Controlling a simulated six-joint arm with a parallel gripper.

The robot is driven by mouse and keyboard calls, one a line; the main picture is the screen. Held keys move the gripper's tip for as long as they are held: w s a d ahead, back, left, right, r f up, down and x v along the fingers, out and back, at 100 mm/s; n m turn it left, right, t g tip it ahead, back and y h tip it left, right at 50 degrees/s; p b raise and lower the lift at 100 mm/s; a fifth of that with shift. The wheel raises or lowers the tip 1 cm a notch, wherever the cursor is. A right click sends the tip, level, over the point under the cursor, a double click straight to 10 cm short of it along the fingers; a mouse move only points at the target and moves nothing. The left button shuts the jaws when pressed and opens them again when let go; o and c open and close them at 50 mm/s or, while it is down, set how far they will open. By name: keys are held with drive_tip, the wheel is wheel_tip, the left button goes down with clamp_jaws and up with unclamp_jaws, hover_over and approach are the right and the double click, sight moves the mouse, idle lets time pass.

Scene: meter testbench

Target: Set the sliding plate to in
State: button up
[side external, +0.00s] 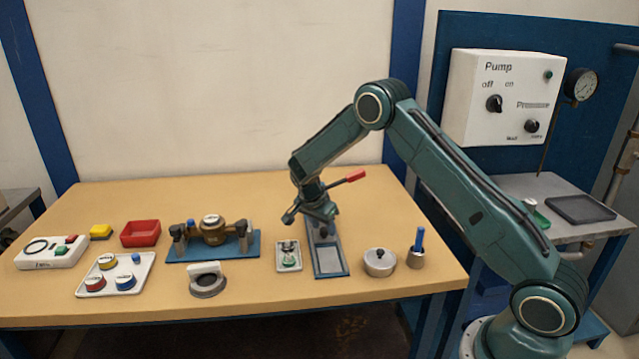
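The sliding plate (329,260) appears to be the flat grey piece in a long blue-edged track on the table, right of centre. The track runs from the front edge toward the back. My gripper (308,216) is over the track's far part and hides it. I cannot tell whether it touches anything there. The fingers are small and dark, so their opening is unclear. A red handle (348,178) sticks out to the right just behind my gripper; what it is fixed to is hidden.
A small fixture with a green part (289,257) stands close left of the track. A lidded metal pot (379,262) and a cup with a blue tool (417,250) stand right. A brass meter (213,231) on a blue base and a red tray (141,234) are farther left.

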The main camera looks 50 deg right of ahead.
drive_tip(key=shift+a+r, duration=0.15)
drive_tip(key=v, duration=1.3)
drive_tip(key=shift+r, duration=0.2)
